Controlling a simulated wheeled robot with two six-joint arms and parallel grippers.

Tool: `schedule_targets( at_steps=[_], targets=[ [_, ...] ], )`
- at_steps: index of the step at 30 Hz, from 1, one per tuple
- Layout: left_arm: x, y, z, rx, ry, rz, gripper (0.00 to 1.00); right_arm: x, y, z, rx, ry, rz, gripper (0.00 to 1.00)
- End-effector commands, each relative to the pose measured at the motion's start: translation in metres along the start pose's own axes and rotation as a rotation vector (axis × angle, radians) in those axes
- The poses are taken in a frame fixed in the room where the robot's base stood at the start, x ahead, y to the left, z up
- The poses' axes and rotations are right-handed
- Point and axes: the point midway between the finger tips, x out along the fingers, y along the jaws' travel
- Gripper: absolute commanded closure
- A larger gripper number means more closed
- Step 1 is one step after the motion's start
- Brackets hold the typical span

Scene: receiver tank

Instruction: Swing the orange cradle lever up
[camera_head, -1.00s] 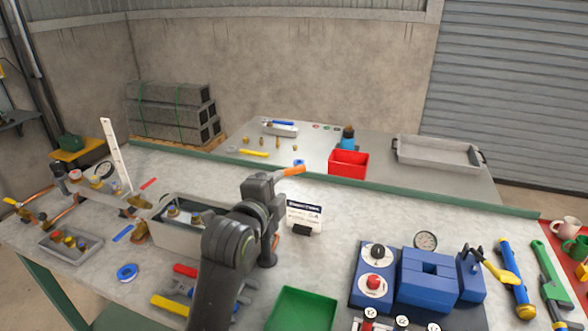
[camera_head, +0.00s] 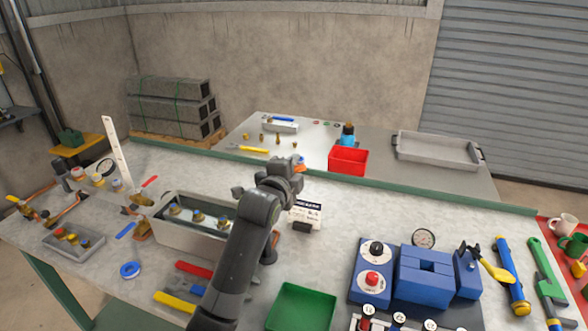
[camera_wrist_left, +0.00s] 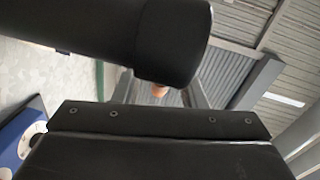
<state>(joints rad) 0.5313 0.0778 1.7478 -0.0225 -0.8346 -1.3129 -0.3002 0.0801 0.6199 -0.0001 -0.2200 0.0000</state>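The orange lever (camera_head: 299,164) shows only as a small orange patch in the head view, just past the end of my left arm; the rest of it and its cradle are mostly hidden behind the arm. My left gripper (camera_head: 283,174) is at the lever, seen from behind. In the left wrist view an orange tip (camera_wrist_left: 160,91) shows between two grey fingers that stand apart, with a dark body covering part of the view. Whether the fingers touch the lever cannot be told. My right gripper is not in view.
A grey tank (camera_head: 166,235) with brass fittings stands left of my arm. A white card (camera_head: 306,212) stands just right of it. A green tray (camera_head: 301,308) and blue blocks (camera_head: 428,276) lie to the front right. A red bin (camera_head: 347,160) stands behind.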

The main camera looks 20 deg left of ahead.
Motion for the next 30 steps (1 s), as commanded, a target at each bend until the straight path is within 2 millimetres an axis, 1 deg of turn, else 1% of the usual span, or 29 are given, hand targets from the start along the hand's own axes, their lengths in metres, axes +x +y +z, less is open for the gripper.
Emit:
schedule_targets(
  at_steps=[5, 12, 14, 24, 30],
  targets=[
    [0.0, 0.0, 0.0001, 0.0, 0.0, 0.0, 0.62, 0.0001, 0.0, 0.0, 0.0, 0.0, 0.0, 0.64],
    [-0.0002, 0.0001, 0.0001, 0.0, 0.0, 0.0, 0.94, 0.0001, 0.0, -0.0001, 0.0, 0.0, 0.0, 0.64],
    [-0.0002, 0.0001, 0.0001, 0.0, 0.0, 0.001, 1.0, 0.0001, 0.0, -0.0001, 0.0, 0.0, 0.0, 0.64],
    [-0.0007, 0.0007, -0.0002, 0.001, 0.006, 0.002, 1.0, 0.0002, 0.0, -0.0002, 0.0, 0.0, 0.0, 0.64],
    [-0.0043, 0.0021, -0.003, 0.009, 0.054, 0.01, 1.0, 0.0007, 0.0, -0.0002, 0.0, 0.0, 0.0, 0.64]
  ],
)
